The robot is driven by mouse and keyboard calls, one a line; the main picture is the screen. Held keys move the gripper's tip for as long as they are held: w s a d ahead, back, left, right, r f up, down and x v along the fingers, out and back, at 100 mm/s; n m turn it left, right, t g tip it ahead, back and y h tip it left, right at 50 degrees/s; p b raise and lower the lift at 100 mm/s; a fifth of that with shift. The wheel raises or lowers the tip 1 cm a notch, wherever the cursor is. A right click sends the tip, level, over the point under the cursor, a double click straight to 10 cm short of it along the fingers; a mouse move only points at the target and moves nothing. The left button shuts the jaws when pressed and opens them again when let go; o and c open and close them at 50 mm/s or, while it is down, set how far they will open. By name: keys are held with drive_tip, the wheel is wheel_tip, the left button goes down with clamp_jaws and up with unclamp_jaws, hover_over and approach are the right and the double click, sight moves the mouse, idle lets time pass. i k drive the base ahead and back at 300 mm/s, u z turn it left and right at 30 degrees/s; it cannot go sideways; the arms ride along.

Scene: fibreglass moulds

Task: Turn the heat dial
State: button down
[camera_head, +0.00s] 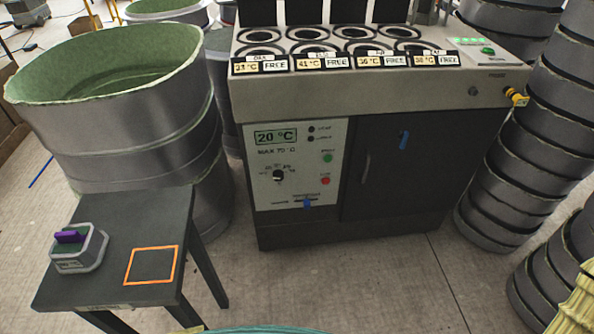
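The heat dial (278,175) is a small dark round knob on the pale control panel (262,200) at the left of the machine's front. Small markings ring it, too small to read. Above it a green display (276,136) reads 20 °C, with "MAX 70 °C" printed below. A green button (327,158) and a red button (325,181) sit to the dial's right. A blue-handled slider (307,203) is near the panel's bottom. My gripper is not in view, so its state does not show.
Stacked grey rings (520,150) stand at right. The floor before the machine is mostly clear.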

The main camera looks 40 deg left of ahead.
sight(277, 176)
drive_tip(key=u, duration=1.35)
